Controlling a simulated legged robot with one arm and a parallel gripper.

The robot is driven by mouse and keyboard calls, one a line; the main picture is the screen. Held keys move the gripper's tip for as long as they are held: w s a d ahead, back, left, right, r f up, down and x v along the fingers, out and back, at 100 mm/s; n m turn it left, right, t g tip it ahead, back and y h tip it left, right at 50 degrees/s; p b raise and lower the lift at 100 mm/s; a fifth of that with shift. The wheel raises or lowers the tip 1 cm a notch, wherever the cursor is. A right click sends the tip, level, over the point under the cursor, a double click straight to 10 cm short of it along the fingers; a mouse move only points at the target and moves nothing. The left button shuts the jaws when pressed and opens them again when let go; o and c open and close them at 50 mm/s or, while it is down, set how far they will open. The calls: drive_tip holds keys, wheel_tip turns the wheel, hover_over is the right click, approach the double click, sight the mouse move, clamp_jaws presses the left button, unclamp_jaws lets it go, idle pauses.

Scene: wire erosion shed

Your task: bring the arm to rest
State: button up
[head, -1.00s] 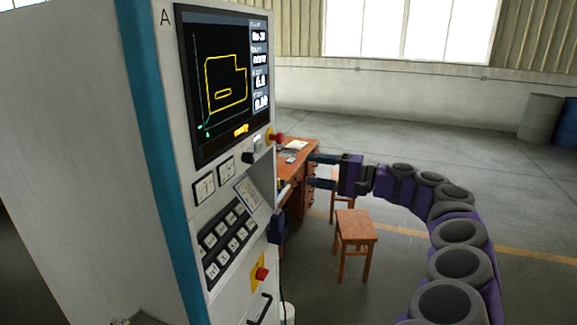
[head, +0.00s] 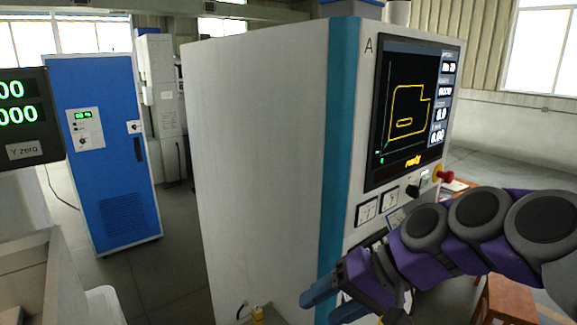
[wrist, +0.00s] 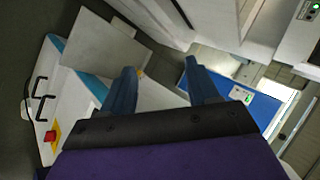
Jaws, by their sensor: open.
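My gripper (head: 335,304) is in the lower middle of the head view, in front of the control cabinet's teal edge. Its two blue fingers are apart with nothing between them. In the wrist view my gripper (wrist: 160,82) also shows open and empty. My purple and grey arm (head: 445,235) reaches in from the right, bent, and covers the lower part of the cabinet's control panel.
The control cabinet (head: 262,160) marked A stands close, its screen (head: 412,110) lit. A blue cabinet (head: 105,150) stands at left behind it, and a display box (head: 30,115) is at the left edge. A wooden stool (head: 505,300) is at lower right.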

drive_tip(key=s+d+f+g+h, duration=0.1)
drive_tip(key=s+d+f+h, duration=0.3)
drive_tip(key=s+f, duration=0.4)
drive_tip(key=s+d+f+g+h, duration=0.2)
drive_tip(key=s+d+f+h, duration=0.2)
drive_tip(key=s+f, duration=0.5)
drive_tip(key=s, duration=0.4)
drive_tip(key=shift+h, duration=0.3)
